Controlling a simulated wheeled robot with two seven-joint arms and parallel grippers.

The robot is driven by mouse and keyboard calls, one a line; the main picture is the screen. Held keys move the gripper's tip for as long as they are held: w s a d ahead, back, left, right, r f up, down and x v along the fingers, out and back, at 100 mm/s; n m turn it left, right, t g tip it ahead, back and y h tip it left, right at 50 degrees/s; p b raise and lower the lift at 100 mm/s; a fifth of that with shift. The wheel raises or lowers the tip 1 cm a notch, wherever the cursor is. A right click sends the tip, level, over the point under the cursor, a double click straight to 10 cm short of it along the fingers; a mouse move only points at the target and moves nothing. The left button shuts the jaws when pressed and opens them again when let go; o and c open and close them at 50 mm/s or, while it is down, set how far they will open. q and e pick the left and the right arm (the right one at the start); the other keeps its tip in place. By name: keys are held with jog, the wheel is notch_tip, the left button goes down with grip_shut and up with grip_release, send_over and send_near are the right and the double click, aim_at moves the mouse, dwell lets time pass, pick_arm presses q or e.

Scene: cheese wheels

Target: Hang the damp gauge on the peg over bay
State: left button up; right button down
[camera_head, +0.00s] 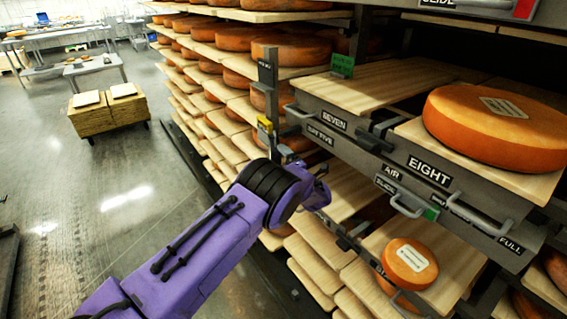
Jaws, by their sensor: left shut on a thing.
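My left arm comes in from the lower left, its purple wrist bent in front of the shelf racks. My left gripper (277,143) is small and dark beside an upright grey post (268,75), partly hidden by the wrist. It is shut on a small yellow and grey thing that looks like the damp gauge (264,125), held close to the post's lower part. I cannot tell whether they touch. The gauge's face and the peg cannot be made out. My right gripper is not in view.
A grey drawer front (380,165) with handles and labels, among them SEVEN and EIGHT, juts out at right. A big cheese wheel (495,125) rests on a board above it, and a smaller one (410,263) below. A wooden crate (108,112) stands at left; the floor between is clear.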

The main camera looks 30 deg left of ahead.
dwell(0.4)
pick_arm(q)
jog(key=o, duration=1.1)
jog(key=s+d+f+m+t+h+b, duration=0.25)
jog(key=s+d+m, duration=0.3)
jog(key=d, duration=0.45)
jog(key=s+a+f+m+g+h, duration=0.15)
jog(key=s+f+m+h, duration=0.55)
jog(key=s+f+m, duration=1)
jog(key=s+f+g+h, duration=0.1)
jog(key=s+f+g, duration=0.1)
jog(key=s, duration=0.6)
jog(key=s+d+f+g, duration=0.1)
jog(key=s+f, duration=0.3)
jog(key=s, duration=0.5)
jog(key=s+d+f+g+h+b, duration=0.1)
jog(key=s+f+g, duration=0.2)
jog(key=s, duration=0.6)
jog(key=shift+f+m+g+h, duration=0.1)
jog(key=shift+m+g+h, duration=0.25)
jog(key=shift+g, duration=0.05)
